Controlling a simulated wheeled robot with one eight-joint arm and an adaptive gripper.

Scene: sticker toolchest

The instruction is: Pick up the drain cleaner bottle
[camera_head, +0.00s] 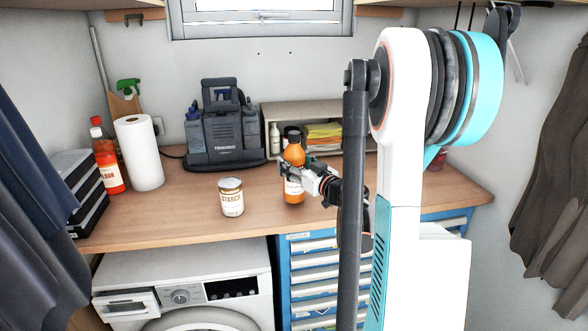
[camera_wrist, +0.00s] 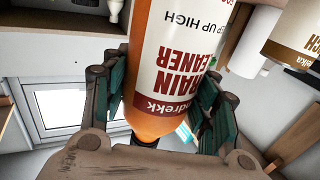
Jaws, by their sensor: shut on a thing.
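The drain cleaner bottle (camera_head: 293,190) is orange with a dark cap and a pale label, upright at the counter's front middle. In the wrist view the bottle (camera_wrist: 180,60) appears upside down, with "DRAIN CLEANER" on its label. My gripper (camera_head: 288,171) reaches in from the right and is shut on the bottle around its upper part. In the wrist view the fingers of my gripper (camera_wrist: 165,105) lie on both sides of the bottle. I cannot tell whether the base touches the counter.
A starch can (camera_head: 231,198) stands left of the bottle. A dark device (camera_head: 222,130) and a shelf box (camera_head: 350,142) stand behind. A paper roll (camera_head: 138,152) and a red-orange floor bottle (camera_head: 107,160) are at the left. A washing machine (camera_head: 180,285) and blue drawers (camera_head: 312,262) are below.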

